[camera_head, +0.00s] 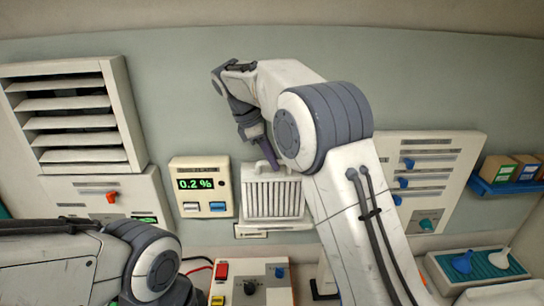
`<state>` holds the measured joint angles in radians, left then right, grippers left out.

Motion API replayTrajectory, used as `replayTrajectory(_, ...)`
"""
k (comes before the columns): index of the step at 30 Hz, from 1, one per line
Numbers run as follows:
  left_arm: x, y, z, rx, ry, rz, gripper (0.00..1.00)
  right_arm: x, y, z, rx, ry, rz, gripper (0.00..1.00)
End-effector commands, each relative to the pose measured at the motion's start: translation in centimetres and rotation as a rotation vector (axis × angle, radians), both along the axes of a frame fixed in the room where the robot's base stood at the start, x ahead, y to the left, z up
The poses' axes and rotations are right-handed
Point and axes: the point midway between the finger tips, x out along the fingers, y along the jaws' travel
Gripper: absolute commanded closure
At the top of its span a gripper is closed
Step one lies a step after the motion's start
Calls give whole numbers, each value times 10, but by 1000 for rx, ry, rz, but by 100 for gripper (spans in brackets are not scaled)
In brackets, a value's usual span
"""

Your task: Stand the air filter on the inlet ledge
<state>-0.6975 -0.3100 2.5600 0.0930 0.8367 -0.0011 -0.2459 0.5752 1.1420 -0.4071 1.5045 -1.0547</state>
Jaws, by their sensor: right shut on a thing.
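The air filter (273,196) is a pale ribbed panel with a handle on top, upright in front of the wall. My right gripper (265,156) points down from above and is shut on the filter's handle; my arm hides part of the grip. The inlet ledge (264,230), a narrow pale strip on the wall, shows just under the filter's lower edge. I cannot tell whether the filter touches it. My left arm shows at the lower left, but its gripper is out of view.
A meter reading 0.2 % (202,187) is close left of the filter. A louvred vent (75,122) is at the far left. A switch panel (425,180) and a blue shelf with boxes (505,184) are at right. A control box (252,284) and a funnel tray (478,268) are below.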

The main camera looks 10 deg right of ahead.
Motion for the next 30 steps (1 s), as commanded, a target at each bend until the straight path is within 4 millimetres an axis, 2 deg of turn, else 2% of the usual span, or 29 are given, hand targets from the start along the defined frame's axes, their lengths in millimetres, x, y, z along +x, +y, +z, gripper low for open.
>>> replayTrajectory(11, 0, 0, 0, 0, 0, 0, 50, 0, 0, -4, 0, -2, 1, 100)
replayTrajectory(12, 0, 0, 0, 1, 1, 0, 50, 0, 0, -6, 0, -1, 0, 80)
replayTrajectory(14, 0, 0, 0, 0, 0, 0, 50, 0, 0, -5, 0, -1, 0, 57)
replayTrajectory(15, 0, 0, 0, 0, 0, 0, 50, 0, 0, -5, 0, -1, 0, 53)
replayTrajectory(24, 0, 0, 1, 0, 0, 0, 50, 0, 0, -4, 1, -1, 1, 53)
replayTrajectory(30, 0, 0, 1, 0, 0, 0, 50, -3, -8, 17, 1, -6, -20, 53)
